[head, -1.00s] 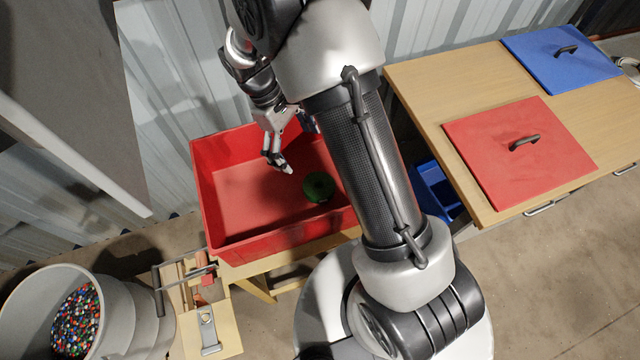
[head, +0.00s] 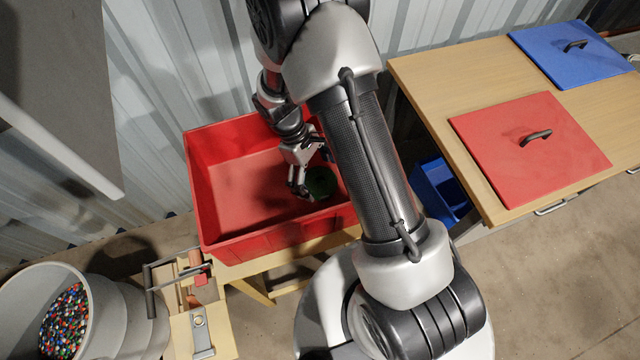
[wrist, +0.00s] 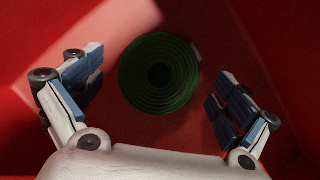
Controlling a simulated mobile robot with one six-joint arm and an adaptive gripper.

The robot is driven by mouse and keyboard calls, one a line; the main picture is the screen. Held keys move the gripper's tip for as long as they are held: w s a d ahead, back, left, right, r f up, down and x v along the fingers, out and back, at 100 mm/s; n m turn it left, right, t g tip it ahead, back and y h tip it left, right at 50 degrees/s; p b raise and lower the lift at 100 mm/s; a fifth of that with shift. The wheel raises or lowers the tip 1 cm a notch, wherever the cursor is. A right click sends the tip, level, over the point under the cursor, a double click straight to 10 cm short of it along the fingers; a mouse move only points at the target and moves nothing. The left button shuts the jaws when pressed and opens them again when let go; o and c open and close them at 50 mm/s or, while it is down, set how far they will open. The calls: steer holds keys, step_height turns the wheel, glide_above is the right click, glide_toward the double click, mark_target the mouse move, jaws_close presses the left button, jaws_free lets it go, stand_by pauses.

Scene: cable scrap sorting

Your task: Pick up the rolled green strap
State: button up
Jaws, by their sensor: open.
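The rolled green strap (head: 321,184) lies on the floor of the red bin (head: 225,190), near its right side, partly hidden behind my gripper in the head view. In the wrist view the strap (wrist: 160,74) is a round dark green coil with a dark hole at its centre. My gripper (head: 303,192) is inside the bin, just left of and above the strap. Its fingers (wrist: 158,100) are spread wide and empty, one on each side of the coil in the wrist view. I see no contact with it.
The bin's walls surround my gripper. A wooden table (head: 440,75) at the right bears a red lid (head: 510,150) and a blue lid (head: 570,60). A blue container (head: 440,190) sits below it. A grey bucket of coloured granules (head: 30,290) stands at lower left.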

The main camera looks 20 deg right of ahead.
steer(key=shift+c, duration=0.3)
steer(key=c, duration=1.2)
